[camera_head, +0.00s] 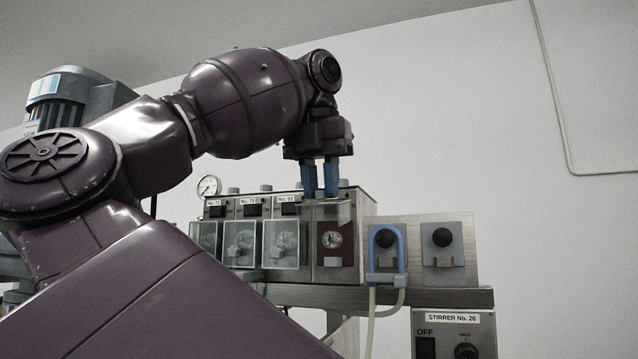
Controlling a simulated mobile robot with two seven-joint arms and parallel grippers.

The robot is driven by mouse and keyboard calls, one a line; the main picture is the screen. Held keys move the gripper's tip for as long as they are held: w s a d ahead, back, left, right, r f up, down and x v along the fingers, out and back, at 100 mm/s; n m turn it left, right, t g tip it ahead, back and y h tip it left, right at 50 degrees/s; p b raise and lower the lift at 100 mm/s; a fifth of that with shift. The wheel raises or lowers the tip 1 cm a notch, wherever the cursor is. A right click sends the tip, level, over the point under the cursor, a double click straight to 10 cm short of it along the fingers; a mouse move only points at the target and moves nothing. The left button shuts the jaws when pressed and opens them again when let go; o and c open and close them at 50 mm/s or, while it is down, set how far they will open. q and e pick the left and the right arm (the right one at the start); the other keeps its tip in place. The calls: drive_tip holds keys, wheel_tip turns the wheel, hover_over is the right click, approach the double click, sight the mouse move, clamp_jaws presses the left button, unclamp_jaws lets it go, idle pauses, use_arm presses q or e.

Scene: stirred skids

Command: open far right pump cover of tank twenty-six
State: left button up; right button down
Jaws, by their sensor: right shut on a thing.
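My right gripper (323,195), with two blue fingers, points down at the top of the far right pump of the metal pump unit (367,220). It is shut on the clear cover (346,213) of that pump. This cover looks raised above the dark pump face (333,240), whose round head shows without glass over it; its exact angle is hard to tell. The covers to the left, such as the third one (281,246), sit lower, in front of their pumps. A label reading "STIRRER No. 26" (453,318) is below right. My left gripper is not in view.
A gauge (208,186) stands at the unit's left.

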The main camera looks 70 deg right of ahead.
drive_tip(key=c, duration=1)
unclamp_jaws()
drive_tip(key=shift+v, duration=5.4)
